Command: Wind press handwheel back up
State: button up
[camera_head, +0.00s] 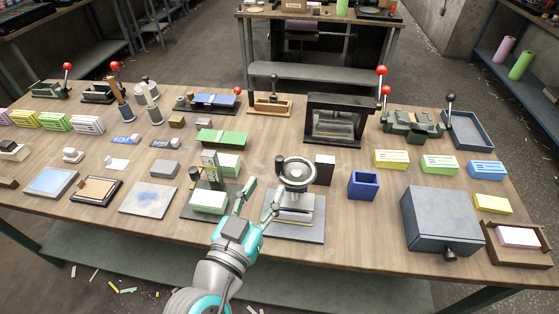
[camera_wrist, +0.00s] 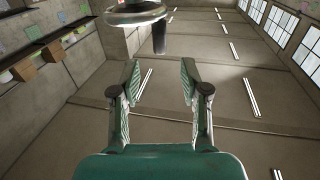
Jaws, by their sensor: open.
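A dark block (camera_head: 325,170) and a blue open box (camera_head: 364,185) are right of the press. A large grey box (camera_head: 441,219) sits further right. Bare wooden tabletop (camera_head: 355,235) lies between press and grey box.

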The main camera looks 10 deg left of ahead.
aim_at(278, 166)
jog(key=x, duration=0.8)
jog(key=shift+w+d, duration=0.1)
jog(key=shift+w, duration=0.2)
grip_shut()
